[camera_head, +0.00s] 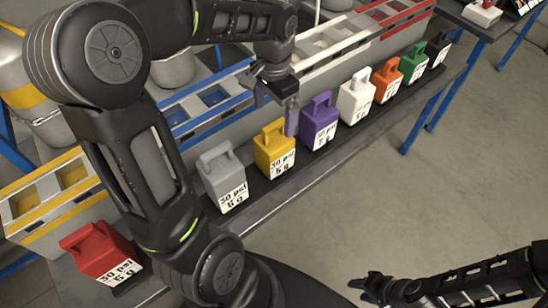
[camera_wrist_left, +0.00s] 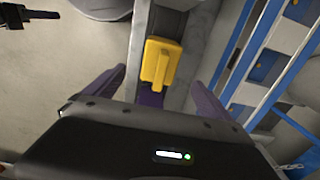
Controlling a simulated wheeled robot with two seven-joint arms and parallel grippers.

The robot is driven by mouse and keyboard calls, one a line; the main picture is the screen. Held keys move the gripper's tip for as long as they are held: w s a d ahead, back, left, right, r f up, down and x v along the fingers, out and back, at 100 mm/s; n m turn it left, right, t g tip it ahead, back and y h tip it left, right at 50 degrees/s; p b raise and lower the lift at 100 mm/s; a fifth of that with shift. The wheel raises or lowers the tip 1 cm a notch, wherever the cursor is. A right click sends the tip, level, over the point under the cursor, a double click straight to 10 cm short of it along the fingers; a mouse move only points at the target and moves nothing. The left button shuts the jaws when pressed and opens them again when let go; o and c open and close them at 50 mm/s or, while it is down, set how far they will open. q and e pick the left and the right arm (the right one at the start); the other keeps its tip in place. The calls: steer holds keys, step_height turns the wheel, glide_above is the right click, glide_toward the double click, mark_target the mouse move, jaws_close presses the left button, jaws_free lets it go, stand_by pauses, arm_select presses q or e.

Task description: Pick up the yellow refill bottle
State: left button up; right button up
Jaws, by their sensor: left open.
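The yellow refill bottle (camera_head: 272,150) stands upright in a row on the dark shelf, between a grey bottle (camera_head: 225,178) and a purple bottle (camera_head: 319,124). Its label reads 30 psi. My left gripper (camera_head: 276,106) is open and empty, above and behind the yellow bottle. In the left wrist view the yellow bottle (camera_wrist_left: 162,62) shows from above, beyond the fingertips of the left gripper (camera_wrist_left: 158,77) and between their lines. My right gripper (camera_head: 374,286) is at the lower right, far from the bottles; its jaws are unclear.
A red bottle (camera_head: 101,252) stands at the lower left. White (camera_head: 355,97), orange (camera_head: 387,80), green (camera_head: 414,62) and black (camera_head: 437,50) bottles continue the row to the right. Blue-framed bins (camera_head: 205,108) stand behind. The floor in front is clear.

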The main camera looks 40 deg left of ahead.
mark_target(274, 138)
arm_select(q)
steer(key=shift+w+a+f, duration=0.1)
steer(key=shift+f, duration=1.3)
steer(key=shift+f+p, duration=0.7)
steer(key=shift+f, duration=1.9)
steer(key=shift+r, duration=0.1)
jaws_close()
